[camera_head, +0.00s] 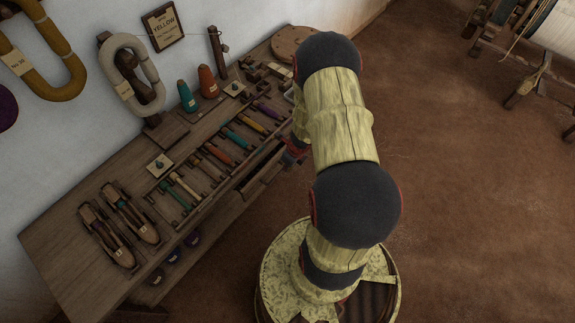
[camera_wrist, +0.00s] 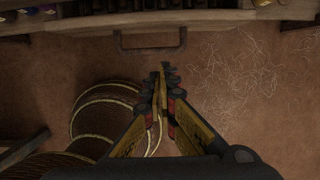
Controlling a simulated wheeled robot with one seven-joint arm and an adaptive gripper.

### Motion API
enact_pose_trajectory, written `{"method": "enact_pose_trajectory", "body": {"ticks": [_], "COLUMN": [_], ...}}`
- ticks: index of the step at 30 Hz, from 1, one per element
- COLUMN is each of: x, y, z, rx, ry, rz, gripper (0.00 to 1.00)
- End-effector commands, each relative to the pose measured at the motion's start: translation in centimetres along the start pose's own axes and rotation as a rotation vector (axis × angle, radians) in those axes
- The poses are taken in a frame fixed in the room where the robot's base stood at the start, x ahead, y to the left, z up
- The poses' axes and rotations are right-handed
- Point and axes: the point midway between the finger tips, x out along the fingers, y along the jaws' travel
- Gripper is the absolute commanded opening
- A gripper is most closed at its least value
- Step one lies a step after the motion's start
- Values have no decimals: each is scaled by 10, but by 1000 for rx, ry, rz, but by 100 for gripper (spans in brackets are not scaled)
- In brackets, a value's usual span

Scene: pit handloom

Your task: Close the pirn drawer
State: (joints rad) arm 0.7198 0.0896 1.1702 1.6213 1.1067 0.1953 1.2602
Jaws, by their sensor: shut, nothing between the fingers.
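The pirn drawer (camera_head: 262,174) shows in the head view under the front edge of the bench, left of my arm. It stands partly pulled out, with a dark gap behind its front. In the wrist view its dark bar handle (camera_wrist: 150,49) sticks out below the bench edge at the top. My gripper (camera_wrist: 163,70) is shut and empty, its fingertips just below and slightly right of the handle's middle in that picture. I cannot tell whether they touch it. In the head view my arm hides most of the gripper and the drawer's right end.
The bench (camera_head: 65,237) runs along the wall with a rack of coloured pirns (camera_head: 218,154), two shuttles (camera_head: 130,212) and two cones. A brown, banded round thing (camera_wrist: 105,112) lies low at left in the wrist view.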

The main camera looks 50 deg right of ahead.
Motion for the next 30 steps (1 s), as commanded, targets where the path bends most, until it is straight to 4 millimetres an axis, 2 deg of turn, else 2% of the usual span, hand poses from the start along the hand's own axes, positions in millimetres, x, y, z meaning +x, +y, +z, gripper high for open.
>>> {"method": "enact_pose_trajectory", "body": {"ticks": [1, 6, 10, 15, 30], "x": [15, 46, 45, 48, 48], "y": [0, 0, 0, 0, 0], "z": [-1, 1, 22, 35, 40], "rx": [-1, -2, -5, -2, -1], "ry": [1, 0, -1, -1, -1], "rz": [1, 0, -1, -1, -1], "gripper": [0, 0, 0, 0, 0]}}
